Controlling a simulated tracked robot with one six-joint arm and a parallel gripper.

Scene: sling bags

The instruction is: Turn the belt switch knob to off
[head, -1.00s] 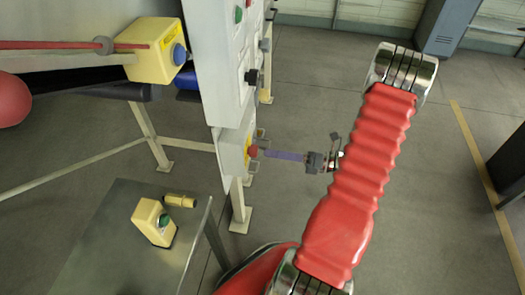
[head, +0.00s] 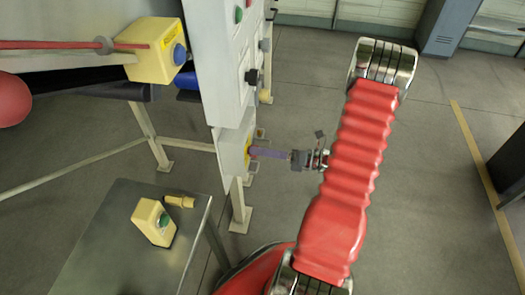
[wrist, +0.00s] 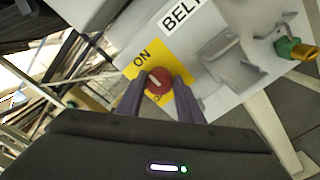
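The belt switch knob (wrist: 158,82) is red and round with a pale mark, on a yellow plate (wrist: 181,56) in the wrist view. "ON" is printed at the plate's upper left; a lower label is mostly hidden. The pale mark lies on the upper-left part of the knob, towards "ON". My gripper (wrist: 159,79) has its two dark purple fingers apart, one on each side of the knob. I cannot tell whether they touch it. In the head view my gripper (head: 254,152) reaches the yellow plate (head: 247,148) and hides the knob.
A "BELT" label (wrist: 181,15) sits above the plate. A grey bracket (wrist: 228,60) and a green and yellow part (wrist: 296,49) are to its right. In the head view a metal table (head: 105,230) with a yellow button box (head: 153,222) stands below left.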

